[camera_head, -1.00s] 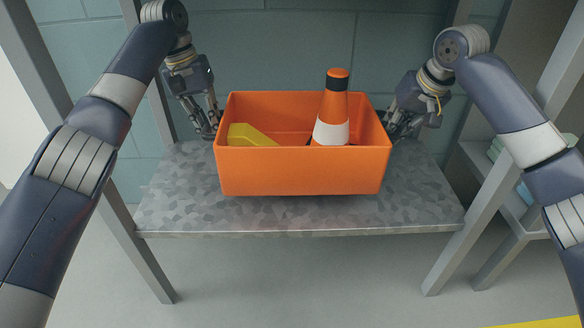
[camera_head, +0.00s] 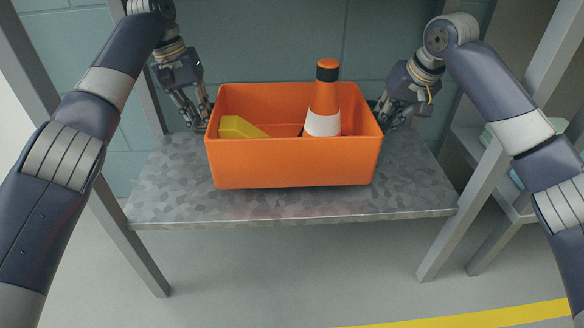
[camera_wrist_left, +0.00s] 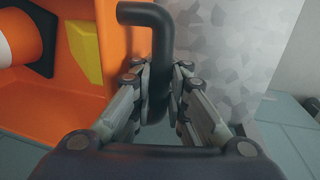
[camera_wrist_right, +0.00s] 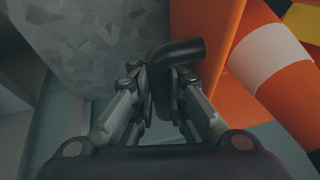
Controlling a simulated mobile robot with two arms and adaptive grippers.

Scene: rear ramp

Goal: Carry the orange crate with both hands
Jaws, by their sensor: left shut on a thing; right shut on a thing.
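The orange crate (camera_head: 292,163) is at the middle of the head view, over the grey metal shelf (camera_head: 165,192). It holds an orange and white cone (camera_head: 324,98) with a black band and a yellow block (camera_head: 238,127). My left gripper (camera_head: 203,122) is at the crate's left side, shut on a black handle (camera_wrist_left: 157,60), as the left wrist view shows. My right gripper (camera_head: 384,115) is at its right side, shut on another black handle (camera_wrist_right: 178,52), seen in the right wrist view. The crate looks level. I cannot tell if its base touches the shelf.
Grey posts (camera_head: 128,235) stand at the left and another post (camera_head: 478,190) at the right. A lower side shelf (camera_head: 500,180) with pale green items is at the right. A yellow line (camera_head: 470,314) crosses the clear floor in front.

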